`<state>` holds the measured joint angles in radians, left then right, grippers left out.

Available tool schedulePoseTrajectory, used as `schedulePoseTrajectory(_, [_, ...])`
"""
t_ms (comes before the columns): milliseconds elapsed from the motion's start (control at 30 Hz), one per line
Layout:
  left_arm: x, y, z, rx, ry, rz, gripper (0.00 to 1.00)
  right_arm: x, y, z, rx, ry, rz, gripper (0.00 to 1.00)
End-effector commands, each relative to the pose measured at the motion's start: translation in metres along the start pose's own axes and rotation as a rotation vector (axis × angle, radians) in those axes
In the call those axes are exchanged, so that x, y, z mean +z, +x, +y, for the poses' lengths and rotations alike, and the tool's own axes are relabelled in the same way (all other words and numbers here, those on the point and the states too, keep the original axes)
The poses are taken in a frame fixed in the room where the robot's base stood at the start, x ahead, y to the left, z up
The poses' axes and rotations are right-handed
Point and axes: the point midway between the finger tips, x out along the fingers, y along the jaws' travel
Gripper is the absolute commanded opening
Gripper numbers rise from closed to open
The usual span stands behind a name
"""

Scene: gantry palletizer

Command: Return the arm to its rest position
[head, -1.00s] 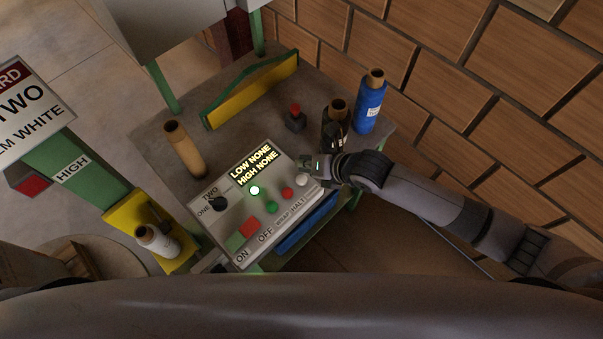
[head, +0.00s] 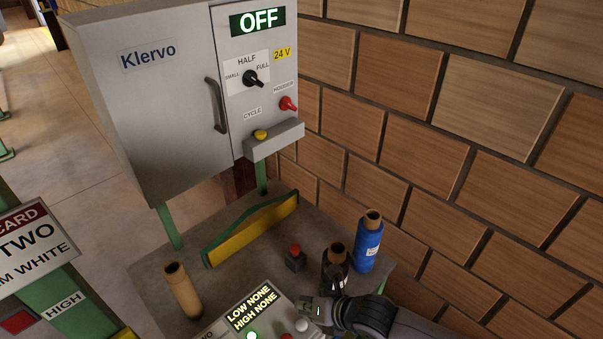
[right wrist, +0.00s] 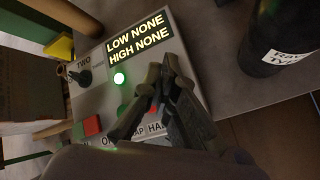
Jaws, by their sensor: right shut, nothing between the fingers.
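My right arm comes in from the lower right in the head view. My left gripper is not in view.
A black spool (head: 335,274), blue spool (head: 368,246) and small red-topped button box (head: 295,259) stand close beyond the gripper. A tan spool (head: 182,290) and yellow-green bracket (head: 250,231) are further left. A grey cabinet (head: 165,100) reading "OFF" stands behind; a brick wall (head: 450,130) bounds the right.

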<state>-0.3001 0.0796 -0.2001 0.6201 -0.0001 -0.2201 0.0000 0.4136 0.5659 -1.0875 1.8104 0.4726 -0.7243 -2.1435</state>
Motion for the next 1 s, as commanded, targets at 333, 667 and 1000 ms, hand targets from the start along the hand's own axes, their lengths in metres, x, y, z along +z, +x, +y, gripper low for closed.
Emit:
schedulePoseTrajectory(333, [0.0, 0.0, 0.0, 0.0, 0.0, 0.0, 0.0, -0.019, -0.019, 0.03, -0.002, 0.491, -0.005, 0.0])
schedulePoseTrajectory(667, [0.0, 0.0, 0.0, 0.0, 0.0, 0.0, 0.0, -0.045, -0.089, 0.0, -0.147, 1.621, -0.156, 0.0])
schedulePoseTrajectory(1000, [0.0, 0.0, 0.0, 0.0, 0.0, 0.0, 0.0, -0.098, -0.169, -0.07, -0.329, 2.464, -0.506, 0.0])
